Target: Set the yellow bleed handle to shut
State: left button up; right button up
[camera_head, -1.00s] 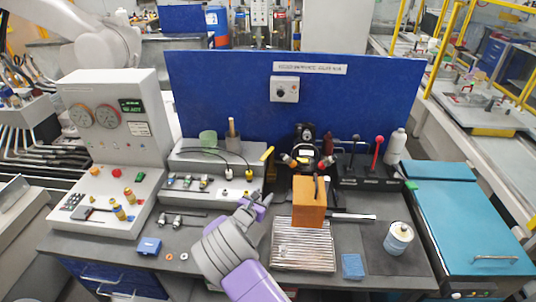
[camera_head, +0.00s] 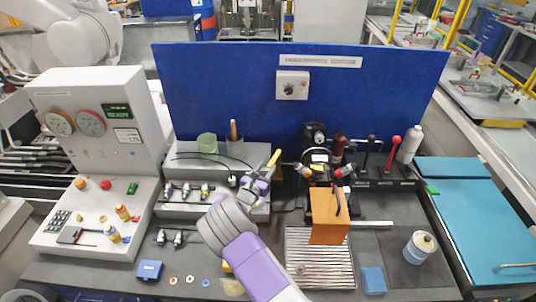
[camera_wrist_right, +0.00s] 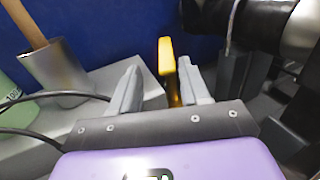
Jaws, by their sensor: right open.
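The yellow bleed handle (camera_head: 274,157) sticks up at a tilt at the right end of the grey bench block, in front of the blue panel. My right gripper (camera_head: 258,182) is just below it in the head view, with its fingers towards it. In the right wrist view, the handle (camera_wrist_right: 168,60) stands beyond and between the open fingers of my right gripper (camera_wrist_right: 158,88), closer to the right finger. Its lower part is partly hidden by that finger. I cannot tell whether they touch. My left gripper is not in view.
Just right of the gripper stands a dark fixture (camera_head: 318,160) with an orange block (camera_head: 327,215) in front. A metal cup (camera_head: 235,148) with a wooden handle and a green cup (camera_head: 207,143) stand to the left. Black cables (camera_head: 205,157) run along the block.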

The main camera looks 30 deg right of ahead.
aim_at(274, 158)
jog(key=x, duration=0.6)
jog(key=shift+s+d+r, duration=0.25)
jog(key=shift+s, duration=0.1)
grip_shut()
